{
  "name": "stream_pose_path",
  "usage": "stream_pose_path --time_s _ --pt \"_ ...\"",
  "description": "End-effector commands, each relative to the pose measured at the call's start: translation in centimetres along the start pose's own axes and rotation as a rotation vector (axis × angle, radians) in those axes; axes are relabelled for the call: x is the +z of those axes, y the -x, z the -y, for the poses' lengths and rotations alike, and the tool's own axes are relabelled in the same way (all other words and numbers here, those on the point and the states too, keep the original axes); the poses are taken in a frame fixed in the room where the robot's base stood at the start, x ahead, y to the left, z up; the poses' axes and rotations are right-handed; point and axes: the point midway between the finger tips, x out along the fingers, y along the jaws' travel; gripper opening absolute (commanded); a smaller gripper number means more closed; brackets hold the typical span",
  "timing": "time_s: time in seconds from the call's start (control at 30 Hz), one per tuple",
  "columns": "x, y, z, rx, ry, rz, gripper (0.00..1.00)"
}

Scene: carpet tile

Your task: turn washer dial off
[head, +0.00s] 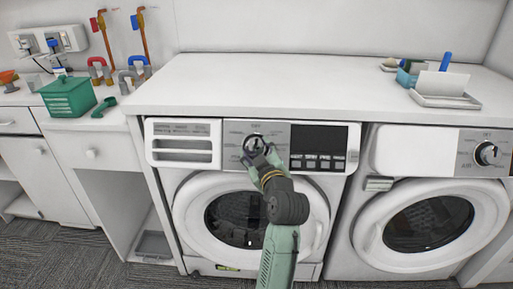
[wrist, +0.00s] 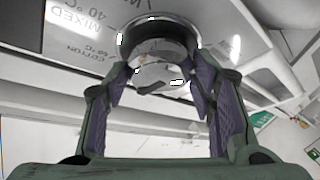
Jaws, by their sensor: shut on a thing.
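The left washer (head: 190,170) has a round dark-and-silver dial (head: 254,142) on its grey control panel, left of a black display. My gripper (head: 260,156) reaches up to this dial from below and in front. In the wrist view the dial (wrist: 158,42) sits between the fingertips of my gripper (wrist: 160,78), with a purple-padded finger on each side. The fingers are shut on the dial. Part of the dial is hidden by the fingers in the head view, and its pointer position cannot be read. Panel lettering such as "MIXED" and "COTTON" shows beside it.
A second machine with its own dial (head: 487,153) stands at the right. The white countertop (head: 300,85) overhangs just above the panel. A green basket (head: 68,98) is at the left, and a blue-handled item (head: 446,62) at the back right. Both round doors are closed.

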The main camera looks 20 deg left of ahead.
Motion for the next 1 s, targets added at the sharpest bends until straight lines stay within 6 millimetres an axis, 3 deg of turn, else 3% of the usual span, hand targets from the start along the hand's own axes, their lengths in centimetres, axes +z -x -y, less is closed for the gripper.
stream_pose_path --time_s 0.3,0.8,0.83,1.0 --pt "-0.02 0.02 -0.16 -0.057 0.105 0.006 0.23" --pt "-0.01 -0.01 -0.09 -0.067 0.123 0.007 0.23" --pt "-0.01 0.0 -0.09 -0.067 0.123 0.007 0.52" --pt "-0.01 -0.01 -0.09 -0.067 0.122 0.007 0.64"
